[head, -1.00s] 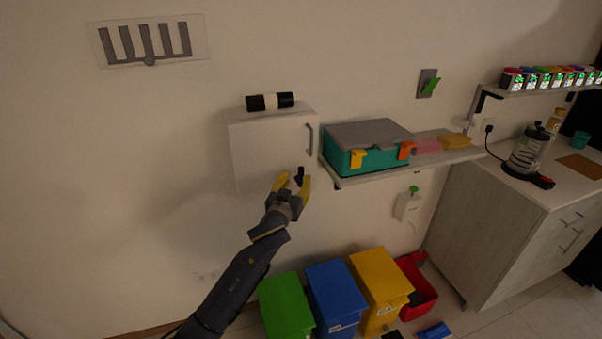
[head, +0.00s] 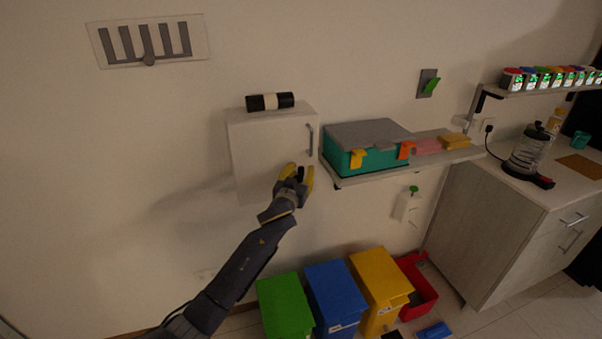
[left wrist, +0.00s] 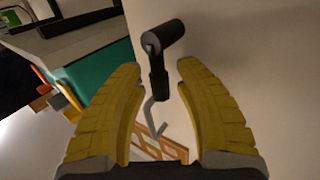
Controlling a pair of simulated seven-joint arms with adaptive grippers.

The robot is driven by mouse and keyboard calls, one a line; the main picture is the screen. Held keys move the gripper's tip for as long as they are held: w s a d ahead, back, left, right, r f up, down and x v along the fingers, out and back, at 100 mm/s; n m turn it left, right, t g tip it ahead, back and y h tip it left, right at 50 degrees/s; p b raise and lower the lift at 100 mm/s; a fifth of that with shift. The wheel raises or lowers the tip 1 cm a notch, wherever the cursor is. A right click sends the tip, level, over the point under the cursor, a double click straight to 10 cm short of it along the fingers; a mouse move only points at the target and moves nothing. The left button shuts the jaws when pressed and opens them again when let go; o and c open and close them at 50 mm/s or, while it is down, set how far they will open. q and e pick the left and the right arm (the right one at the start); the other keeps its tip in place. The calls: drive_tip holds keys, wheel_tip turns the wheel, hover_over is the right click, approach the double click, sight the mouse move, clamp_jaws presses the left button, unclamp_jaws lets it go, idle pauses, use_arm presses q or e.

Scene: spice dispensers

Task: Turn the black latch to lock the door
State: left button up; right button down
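The white wall cabinet (head: 262,150) has a closed door with a grey handle (head: 310,140) at its right edge. The black latch (head: 300,173) is low on the door and partly hidden by my left gripper (head: 295,172) in the head view. In the left wrist view the latch (left wrist: 158,62) shows as a black knob and lever between the tips of my left gripper (left wrist: 160,90). The yellow fingers are spread, with visible gaps on both sides of the latch. My right gripper is out of view.
A shelf (head: 440,158) with a teal box (head: 365,158) is just right of the cabinet. Green (head: 285,304), blue (head: 335,295) and yellow (head: 380,285) bins stand below.

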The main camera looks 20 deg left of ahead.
use_arm(q)
clamp_jaws()
drive_tip(key=shift+d, duration=0.1)
drive_tip(key=m+g, duration=0.1)
drive_tip(key=w+d+m+g, duration=0.1)
drive_tip(key=m, duration=0.1)
drive_tip(key=shift+d+f, duration=0.1)
drive_tip(key=shift+d, duration=0.05)
drive_tip(key=shift+w+d+f+m+g+y, duration=0.35)
drive_tip(key=shift+f+m+g+y, duration=0.4)
drive_tip(key=shift+m+g+y, duration=0.5)
drive_tip(key=shift+w+d+f+m+g+y, duration=0.2)
drive_tip(key=shift+d+f+m+g+y, duration=0.2)
drive_tip(key=shift+f+m+g+y, duration=0.85)
drive_tip(key=shift+w+d+f+m+g+y, duration=0.4)
drive_tip(key=shift+m+g, duration=0.5)
drive_tip(key=shift+m, duration=0.8)
drive_tip(key=shift+s, duration=0.15)
